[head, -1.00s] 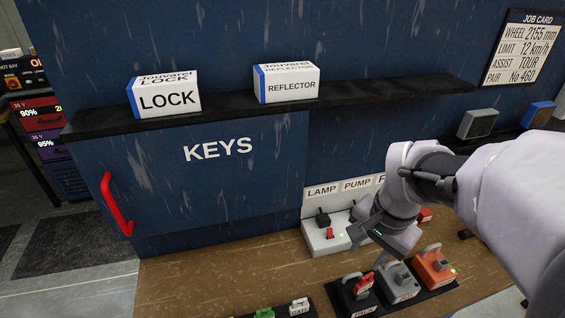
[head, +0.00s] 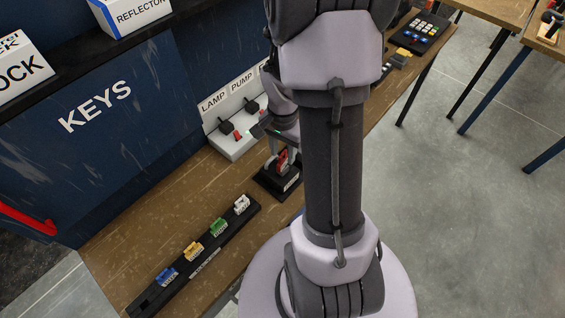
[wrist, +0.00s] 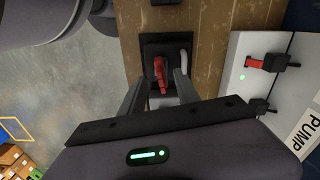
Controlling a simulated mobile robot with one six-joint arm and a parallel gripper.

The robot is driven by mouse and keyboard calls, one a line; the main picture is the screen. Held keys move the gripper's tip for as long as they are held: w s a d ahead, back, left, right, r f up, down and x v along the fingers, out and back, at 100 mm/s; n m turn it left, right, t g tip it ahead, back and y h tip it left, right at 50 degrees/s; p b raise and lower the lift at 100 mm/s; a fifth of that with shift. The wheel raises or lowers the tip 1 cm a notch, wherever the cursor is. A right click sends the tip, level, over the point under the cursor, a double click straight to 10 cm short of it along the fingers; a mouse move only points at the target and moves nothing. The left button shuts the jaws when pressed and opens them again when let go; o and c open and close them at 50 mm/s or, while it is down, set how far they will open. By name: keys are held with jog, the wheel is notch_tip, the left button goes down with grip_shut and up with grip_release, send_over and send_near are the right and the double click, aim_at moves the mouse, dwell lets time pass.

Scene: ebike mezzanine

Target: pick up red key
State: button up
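My gripper (wrist: 159,84) is open, with one finger on each side of the key and a gap visible between.
A white switch panel (head: 232,145) marked LAMP and PUMP stands behind the padlock, with red and black switches. A black rack (head: 200,262) holds several coloured keys at front left. The KEYS cabinet (head: 120,150) is at the left. Bare bench (head: 190,205) lies between.

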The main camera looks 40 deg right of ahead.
aim_at(283, 162)
notch_tip(283, 162, down, 5)
jog(key=shift+w+d+r+b, duration=0.1)
jog(key=shift+b, duration=0.4)
jog(key=c, duration=0.8)
grip_shut()
jog(key=shift+r, duration=0.2)
